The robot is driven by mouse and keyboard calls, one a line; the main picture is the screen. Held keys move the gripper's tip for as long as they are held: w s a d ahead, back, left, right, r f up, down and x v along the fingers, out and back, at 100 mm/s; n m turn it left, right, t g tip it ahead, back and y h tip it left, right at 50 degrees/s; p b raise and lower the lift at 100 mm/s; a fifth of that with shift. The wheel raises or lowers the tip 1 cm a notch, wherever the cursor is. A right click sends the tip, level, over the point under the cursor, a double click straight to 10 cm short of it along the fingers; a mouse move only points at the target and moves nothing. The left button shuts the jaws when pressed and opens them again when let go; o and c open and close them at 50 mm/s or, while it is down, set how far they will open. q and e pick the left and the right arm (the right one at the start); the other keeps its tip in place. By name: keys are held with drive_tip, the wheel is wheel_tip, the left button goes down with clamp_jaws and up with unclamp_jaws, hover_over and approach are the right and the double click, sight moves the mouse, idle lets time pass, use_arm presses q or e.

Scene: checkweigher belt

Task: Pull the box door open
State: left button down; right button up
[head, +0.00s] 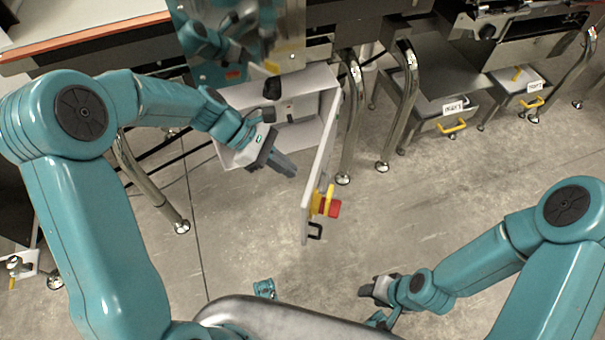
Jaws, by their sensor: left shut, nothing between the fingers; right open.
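The pale grey box (307,83) is mounted under the machine, and its interior shows. Its door (321,160) stands swung out toward me, seen nearly edge-on. A red knob (335,209) on a yellow plate and a black handle (315,231) are at the door's near end. My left gripper (292,170) is shut and empty in front of the box opening, to the left of the door's inner side. I cannot tell whether it touches the door. My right gripper (366,290) is open and empty, low over the floor, away from the door. Its fingers are small in view.
Shiny metal legs (403,105) stand right of the box, and another leg (150,185) stands to its left. Drawers with yellow handles (452,128) are at the upper right. The floor (440,205) right of the door is clear.

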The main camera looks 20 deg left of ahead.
use_arm(q)
drive_tip(key=b, duration=0.3)
hover_over(313, 203)
wheel_tip(313, 203, down, 6)
drive_tip(key=shift+f, duration=0.2)
use_arm(e)
wheel_tip(313, 203, down, 3)
drive_tip(key=shift+f, duration=0.15)
use_arm(q)
drive_tip(key=shift+d, duration=0.2)
